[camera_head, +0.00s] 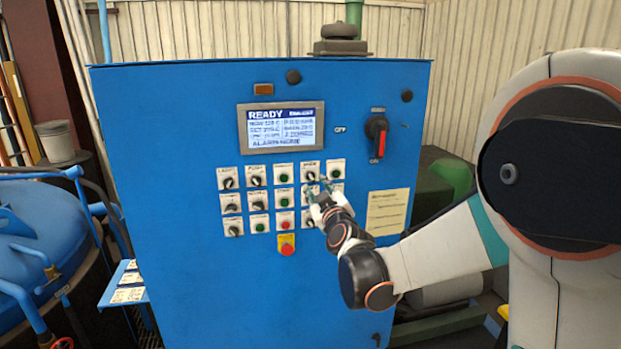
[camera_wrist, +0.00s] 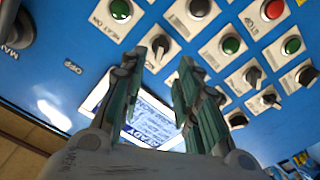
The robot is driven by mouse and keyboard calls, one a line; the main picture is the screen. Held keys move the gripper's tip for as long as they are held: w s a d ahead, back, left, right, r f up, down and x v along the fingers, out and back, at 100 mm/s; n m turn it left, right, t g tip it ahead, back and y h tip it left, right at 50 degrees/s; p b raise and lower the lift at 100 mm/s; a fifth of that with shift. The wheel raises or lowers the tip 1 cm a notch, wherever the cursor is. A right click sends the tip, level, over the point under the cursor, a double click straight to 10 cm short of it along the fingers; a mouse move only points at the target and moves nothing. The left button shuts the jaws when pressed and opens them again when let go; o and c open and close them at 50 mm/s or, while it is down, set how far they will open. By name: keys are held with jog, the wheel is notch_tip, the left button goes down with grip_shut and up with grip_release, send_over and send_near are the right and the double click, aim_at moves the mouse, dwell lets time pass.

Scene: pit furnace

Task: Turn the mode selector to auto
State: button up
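The mode selector (camera_head: 310,176) seems to be the black knob under a "MODE"-like label in the top row of the blue panel, below the display. Its pointer direction is too small to read. My gripper (camera_head: 317,189) is just below and right of it in the head view. In the wrist view my gripper (camera_wrist: 174,54) is open, with two separate greenish fingers and nothing held. Contact cannot be told.
The display (camera_head: 281,127) reads READY. Several green, red and black controls surround the gripper closely. A red emergency-type button (camera_head: 287,244) sits below them. A red-and-black rotary main switch (camera_head: 377,137) is on the right. A blue vessel (camera_head: 40,225) stands left of the cabinet.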

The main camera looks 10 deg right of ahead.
aim_at(311, 178)
jog(key=w, duration=0.8)
jog(key=shift+w, duration=0.1)
grip_shut()
